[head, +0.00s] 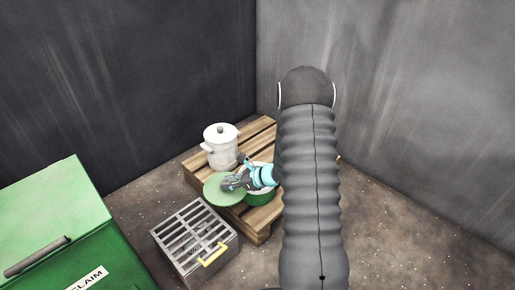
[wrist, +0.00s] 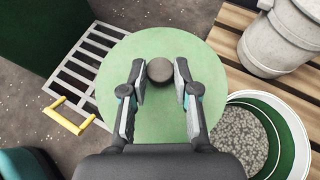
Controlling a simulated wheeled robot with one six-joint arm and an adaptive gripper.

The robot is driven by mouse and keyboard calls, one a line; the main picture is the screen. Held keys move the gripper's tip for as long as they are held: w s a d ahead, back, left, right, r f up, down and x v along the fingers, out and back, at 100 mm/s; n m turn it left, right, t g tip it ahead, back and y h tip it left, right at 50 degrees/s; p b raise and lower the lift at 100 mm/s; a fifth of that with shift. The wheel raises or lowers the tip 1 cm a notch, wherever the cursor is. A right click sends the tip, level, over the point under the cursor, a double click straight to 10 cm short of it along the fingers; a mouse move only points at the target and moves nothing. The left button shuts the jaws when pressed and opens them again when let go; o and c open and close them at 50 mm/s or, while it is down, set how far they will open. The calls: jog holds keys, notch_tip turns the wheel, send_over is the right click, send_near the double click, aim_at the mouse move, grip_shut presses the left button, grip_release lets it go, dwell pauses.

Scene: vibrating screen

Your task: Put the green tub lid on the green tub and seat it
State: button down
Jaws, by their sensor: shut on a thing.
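The green tub lid (wrist: 160,50) is a flat light-green disc with a dark round knob (wrist: 160,70) at its middle. My gripper (wrist: 160,80) is shut on the knob, one finger on each side, and holds the lid. In the head view my gripper (head: 232,183) and the lid (head: 217,192) are at the left of the green tub (head: 262,197), partly behind my arm. In the wrist view the green tub (wrist: 292,118) is at the lower right, uncovered, with grey grainy material inside. The lid is beside the tub and hides a small part of its rim at most.
A white lidded pot (head: 221,148) stands on the wooden pallet (head: 258,130) behind the lid. A metal grate box (head: 190,232) with a yellow handle is on the floor in front. A large green bin (head: 50,225) stands at left. Dark walls close the corner.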

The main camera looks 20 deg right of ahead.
jog(key=w+d+r+m+t+h+p, duration=0.1)
jog(key=w+d+p, duration=0.1)
jog(key=d, duration=0.5)
jog(key=w+d+r+m+t+h+p, duration=0.1)
jog(key=w+d+m+p, duration=0.1)
jog(key=d, duration=0.6)
jog(key=shift+w+h+p, duration=0.4)
jog(key=shift+p, duration=0.4)
jog(key=shift+d+b, duration=0.1)
jog(key=shift+b, duration=0.3)
jog(key=shift+s+f+b, duration=0.1)
jog(key=shift+f+b, duration=2)
jog(key=shift+f, duration=0.2)
jog(key=shift+f+b, duration=0.9)
jog(key=shift+f, duration=0.1)
jog(key=c, duration=0.8)
grip_release()
